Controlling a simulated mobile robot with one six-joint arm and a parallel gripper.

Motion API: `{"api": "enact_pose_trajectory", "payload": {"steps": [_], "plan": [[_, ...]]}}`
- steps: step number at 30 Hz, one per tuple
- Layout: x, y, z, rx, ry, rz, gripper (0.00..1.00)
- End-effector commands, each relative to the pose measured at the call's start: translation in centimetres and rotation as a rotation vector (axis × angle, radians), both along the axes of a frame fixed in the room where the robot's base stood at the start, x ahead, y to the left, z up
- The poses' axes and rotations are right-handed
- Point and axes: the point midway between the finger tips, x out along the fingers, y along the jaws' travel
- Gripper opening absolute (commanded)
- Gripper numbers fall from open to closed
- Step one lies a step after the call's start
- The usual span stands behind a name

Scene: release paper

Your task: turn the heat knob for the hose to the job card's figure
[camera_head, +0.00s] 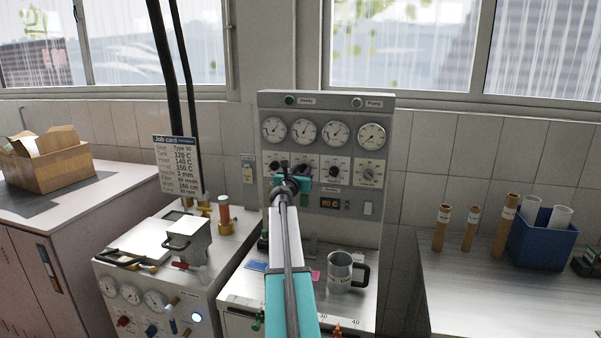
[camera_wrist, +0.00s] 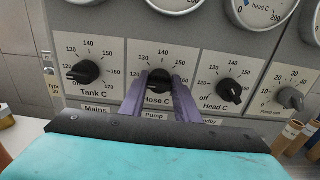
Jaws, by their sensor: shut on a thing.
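The Hose C knob (camera_wrist: 159,80) is a black knob on a white dial plate, in the middle of the wrist view. Its scale shows figures from 130 to 160 around it. My gripper (camera_wrist: 158,96) has its two purple fingers on either side of this knob and is shut on it. Its pointer is partly hidden, so I cannot tell its exact setting. The job card (camera_head: 179,168) hangs at the left of the panel in the head view; its rows include 120 C, 140 C and 150 C. My gripper (camera_head: 291,180) hides the Hose knob there.
The Tank C knob (camera_wrist: 86,72) is left of my gripper and the Head C knob (camera_wrist: 229,91) right of it, both close. A metal jug (camera_head: 340,272) stands below the panel.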

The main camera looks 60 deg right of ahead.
Motion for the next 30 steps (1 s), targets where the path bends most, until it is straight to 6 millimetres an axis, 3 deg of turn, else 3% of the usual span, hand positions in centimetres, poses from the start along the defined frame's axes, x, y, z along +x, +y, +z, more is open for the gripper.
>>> {"api": "enact_pose_trajectory", "payload": {"steps": [11,30], "plan": [[-0.18,-0.38,-0.03,0.042,-0.148,-0.002,0.06],[-0.41,-0.49,-0.13,0.211,-0.7,-0.001,0.07]]}}
